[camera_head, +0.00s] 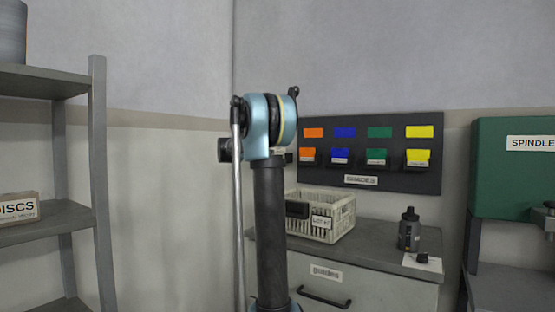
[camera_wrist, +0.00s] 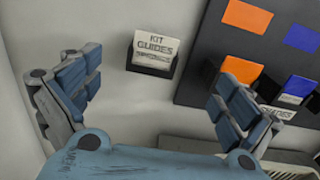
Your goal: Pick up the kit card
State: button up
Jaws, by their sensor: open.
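In the wrist view a white card or label reading "KIT GUIDES" (camera_wrist: 157,46) stands in a small dark holder (camera_wrist: 150,70) on the pale wall. I cannot tell whether the lettering is on the card itself or on the holder's front. My gripper (camera_wrist: 160,72) has its two blue fingers spread wide, with nothing between them. The holder shows between and beyond the fingertips, apart from them. In the head view my arm rises in front of the wall, and I cannot make out the kit card or the gripper's fingers there.
A dark shades board (camera_head: 372,180) with orange, blue, green and yellow cards hangs right of the holder. A pale crate (camera_head: 338,228) and a dark bottle (camera_head: 409,230) stand on the grey cabinet (camera_head: 385,252). Shelves (camera_head: 45,82) stand left, a green spindle machine (camera_head: 510,185) right.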

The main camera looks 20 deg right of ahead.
jog(key=shift+w+x, duration=0.2)
jog(key=shift+x, duration=8.6)
jog(key=shift+a, duration=0.15)
jog(key=c, duration=1)
